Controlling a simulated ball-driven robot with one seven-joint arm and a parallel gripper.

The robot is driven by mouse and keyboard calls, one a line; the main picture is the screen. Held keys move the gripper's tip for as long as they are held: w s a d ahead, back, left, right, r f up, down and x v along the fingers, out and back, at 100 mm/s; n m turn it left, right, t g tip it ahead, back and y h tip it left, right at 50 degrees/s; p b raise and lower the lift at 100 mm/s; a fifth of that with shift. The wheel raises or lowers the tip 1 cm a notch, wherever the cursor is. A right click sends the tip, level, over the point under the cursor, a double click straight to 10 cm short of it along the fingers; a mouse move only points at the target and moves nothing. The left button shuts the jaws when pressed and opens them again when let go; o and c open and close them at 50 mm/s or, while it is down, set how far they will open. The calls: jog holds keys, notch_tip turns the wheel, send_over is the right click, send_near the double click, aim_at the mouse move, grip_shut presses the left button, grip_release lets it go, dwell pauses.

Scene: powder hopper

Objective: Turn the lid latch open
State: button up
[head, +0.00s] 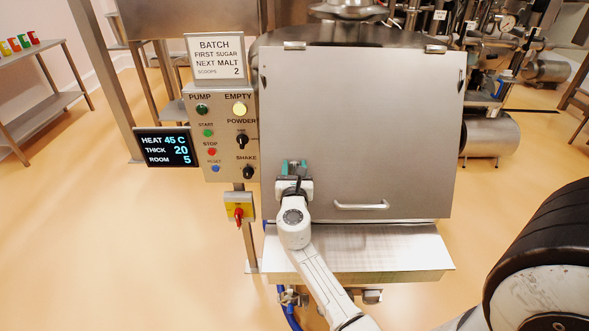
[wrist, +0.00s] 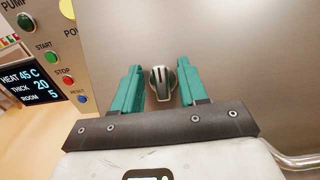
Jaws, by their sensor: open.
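The lid latch (wrist: 161,83) is a small grey metal knob on a round base. In the wrist view its raised bar stands roughly upright. It is on the flat steel lid (head: 370,110). My gripper (head: 294,164) is open in front of the lid's lower left part. In the wrist view the teal fingers are on either side of the latch, with a gap visible on both sides. I cannot tell how far the fingertips are from the lid.
A bar handle (head: 361,206) is on the lid, right of my gripper. A control panel (head: 222,140) with buttons and knobs stands left of the lid. A red-and-yellow switch (head: 239,212) is below it. A steel shelf (head: 350,253) juts out under the lid.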

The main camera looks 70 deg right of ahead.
jog(key=c, duration=0.7)
